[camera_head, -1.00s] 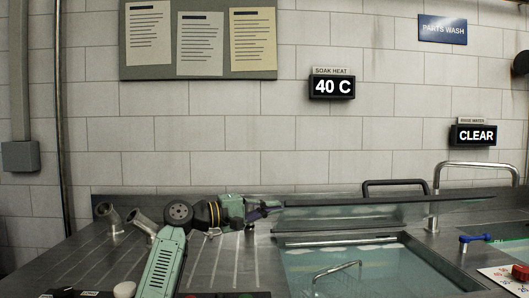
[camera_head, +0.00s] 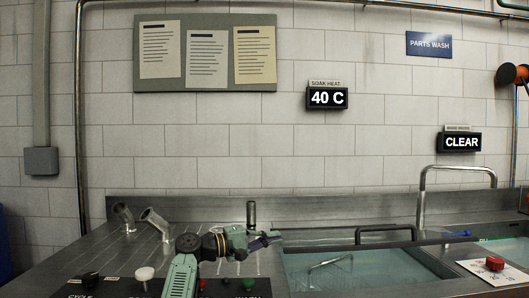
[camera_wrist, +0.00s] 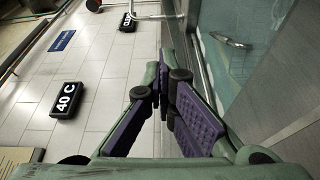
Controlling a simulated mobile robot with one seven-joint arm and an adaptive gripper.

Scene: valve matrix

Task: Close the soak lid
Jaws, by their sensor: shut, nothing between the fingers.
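The clear soak lid (camera_head: 340,243) shows in the head view as a thin, nearly edge-on pane above the soak tank (camera_head: 300,273). Its black handle (camera_head: 386,229) stands up at the back. Water and a bent metal handle (camera_head: 330,262) show in the tank below the pane. My gripper (camera_head: 272,238) is at the left end of the lid, its fingers shut and empty. I cannot tell whether they touch the lid. In the wrist view my gripper (camera_wrist: 163,70) shows its purple-padded fingers together, with the tank water (camera_wrist: 250,40) to the right.
A tall metal spout (camera_head: 422,200) rises behind the lid on the right. Two metal stubs (camera_head: 155,222) stand on the drainboard at left. A panel with buttons (camera_head: 247,284) lies in front of my arm. A red knob (camera_head: 494,263) sits on a plate at right.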

